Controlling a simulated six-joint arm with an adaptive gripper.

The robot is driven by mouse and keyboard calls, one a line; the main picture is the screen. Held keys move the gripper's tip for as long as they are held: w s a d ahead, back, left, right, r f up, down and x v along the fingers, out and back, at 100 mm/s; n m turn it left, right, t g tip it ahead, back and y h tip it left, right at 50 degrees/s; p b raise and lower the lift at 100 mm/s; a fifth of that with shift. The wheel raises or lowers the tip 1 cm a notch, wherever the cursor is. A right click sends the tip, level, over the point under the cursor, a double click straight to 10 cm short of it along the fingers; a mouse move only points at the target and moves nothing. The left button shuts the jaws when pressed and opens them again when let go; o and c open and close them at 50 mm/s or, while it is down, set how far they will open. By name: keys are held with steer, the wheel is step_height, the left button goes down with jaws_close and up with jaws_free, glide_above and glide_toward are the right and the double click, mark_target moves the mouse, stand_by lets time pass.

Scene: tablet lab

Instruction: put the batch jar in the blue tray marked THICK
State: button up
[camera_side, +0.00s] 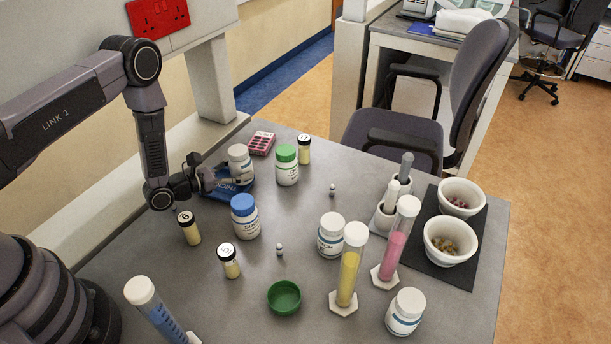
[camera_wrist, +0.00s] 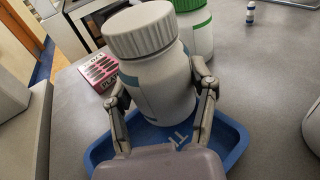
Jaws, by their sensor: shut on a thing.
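The batch jar, a white jar with a ribbed white lid (camera_wrist: 155,75), is between the two fingers of my gripper (camera_wrist: 160,98) in the wrist view. My gripper is shut on it. The jar is upright, over or in the blue tray (camera_wrist: 232,138); I cannot tell whether its base touches the tray floor. Part of the white lettering on the tray shows, the rest is hidden. In the side view the jar (camera_side: 239,160) and my gripper (camera_side: 222,180) are at the blue tray (camera_side: 222,196), near the table's back left.
A blue-lidded jar (camera_side: 245,216) stands in front. Measuring cylinders (camera_side: 348,265), a green bowl (camera_side: 284,298) and mortars (camera_side: 450,238) are further right.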

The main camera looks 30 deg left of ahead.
steer(key=o, duration=1.2)
steer(key=shift+f, duration=0.1)
